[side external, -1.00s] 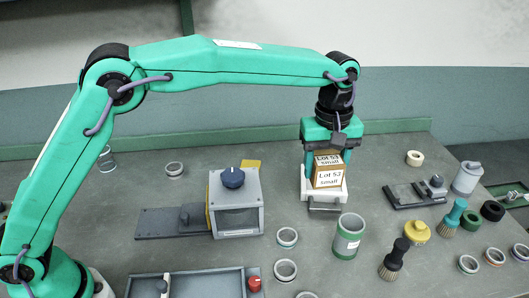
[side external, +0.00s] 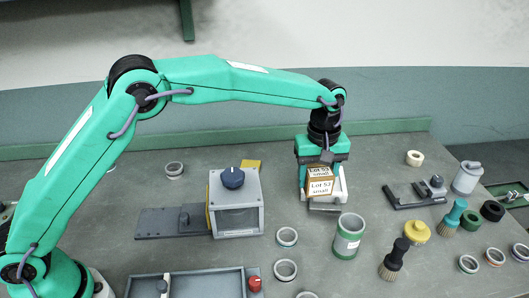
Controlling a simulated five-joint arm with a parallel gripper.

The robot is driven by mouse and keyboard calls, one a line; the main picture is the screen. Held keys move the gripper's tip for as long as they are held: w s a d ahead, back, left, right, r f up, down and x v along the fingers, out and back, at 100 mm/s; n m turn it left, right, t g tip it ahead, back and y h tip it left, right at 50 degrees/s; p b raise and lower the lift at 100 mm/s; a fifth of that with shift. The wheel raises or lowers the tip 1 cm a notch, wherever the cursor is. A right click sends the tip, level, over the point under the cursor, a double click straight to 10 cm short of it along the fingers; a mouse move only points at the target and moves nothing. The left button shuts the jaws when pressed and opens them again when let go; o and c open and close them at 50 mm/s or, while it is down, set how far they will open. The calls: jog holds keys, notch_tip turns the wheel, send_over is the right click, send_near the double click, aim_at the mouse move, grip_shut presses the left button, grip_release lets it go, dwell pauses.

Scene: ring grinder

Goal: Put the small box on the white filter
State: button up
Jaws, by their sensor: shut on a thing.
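The small box (side external: 320,187) is brown cardboard with white labels that read roughly "Lot 52 small". My gripper (side external: 320,172) points down and its teal fingers are shut on the box. A white piece with a grey front (side external: 344,188), which seems to be the white filter, is under and behind the box. The box covers much of it, and the white shows mainly at the box's right side. The box sits left of the white piece's middle in the picture. I cannot tell whether the box touches it.
A grey machine with a dark blue knob (side external: 236,208) stands to the left. A green-and-grey can (side external: 348,238) stands close in front on the right. A grey tray (side external: 205,284) lies at the front.

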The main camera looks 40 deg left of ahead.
jog(key=w+a+f, duration=0.1)
jog(key=w, duration=0.1)
jog(key=w+a+f, duration=0.3)
jog(key=shift+w+a+f, duration=0.2)
jog(key=shift+w+a, duration=0.2)
jog(key=shift+f, duration=2)
jog(key=shift+f, duration=0.15)
jog(key=o, duration=1.2)
notch_tip(320, 180, up, 12)
jog(key=shift+r, duration=0.25)
